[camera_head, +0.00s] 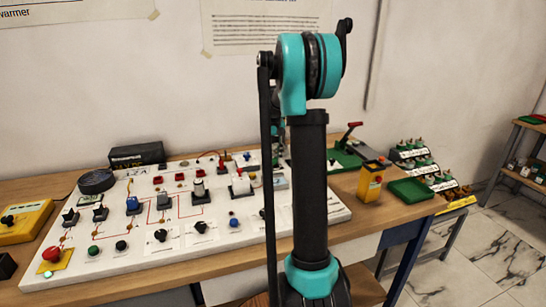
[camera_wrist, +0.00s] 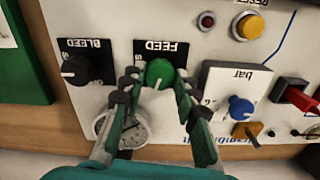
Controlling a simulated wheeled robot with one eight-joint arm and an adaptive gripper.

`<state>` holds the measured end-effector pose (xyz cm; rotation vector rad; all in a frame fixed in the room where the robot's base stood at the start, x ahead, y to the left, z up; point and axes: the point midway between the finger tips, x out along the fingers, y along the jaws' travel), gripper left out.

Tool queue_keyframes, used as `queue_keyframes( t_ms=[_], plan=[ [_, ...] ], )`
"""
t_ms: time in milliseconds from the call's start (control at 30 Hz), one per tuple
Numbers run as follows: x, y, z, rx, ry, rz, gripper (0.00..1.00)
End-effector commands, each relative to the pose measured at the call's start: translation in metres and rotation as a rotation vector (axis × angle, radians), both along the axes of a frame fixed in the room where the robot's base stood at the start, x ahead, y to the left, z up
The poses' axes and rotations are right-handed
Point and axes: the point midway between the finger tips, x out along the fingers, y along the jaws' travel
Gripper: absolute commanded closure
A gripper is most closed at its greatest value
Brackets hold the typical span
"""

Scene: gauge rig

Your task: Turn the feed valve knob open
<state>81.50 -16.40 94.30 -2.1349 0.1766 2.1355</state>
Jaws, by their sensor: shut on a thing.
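The feed valve knob (camera_wrist: 159,72) is a round green knob with a white pointer line, on a black plate whose FEED label reads upside down in the wrist view. My gripper (camera_wrist: 158,84) has one finger on each side of the knob and is shut on it. The knob's pointer line points toward the bottom of the wrist view, slightly left. In the head view my arm hides the knob and the gripper.
A black BLEED knob (camera_wrist: 75,70) sits left of the feed knob. A round gauge (camera_wrist: 122,132) lies below, partly behind a finger. A blue knob (camera_wrist: 240,107) under a "bar" display is on the right. The white panel (camera_head: 130,262) lies on a wooden bench.

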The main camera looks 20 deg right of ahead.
Motion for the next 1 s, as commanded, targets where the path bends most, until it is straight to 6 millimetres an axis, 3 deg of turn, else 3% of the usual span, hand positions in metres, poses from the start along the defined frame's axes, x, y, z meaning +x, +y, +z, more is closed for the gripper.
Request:
queue_keyframes(
  t_ms=[400,1000],
  plan=[
    [0.0003,-0.0001,0.0003,0.000,-0.001,0.263,0.99],
    [0.0003,-0.0001,0.0003,0.000,-0.001,0.335,0.98]
  ],
)
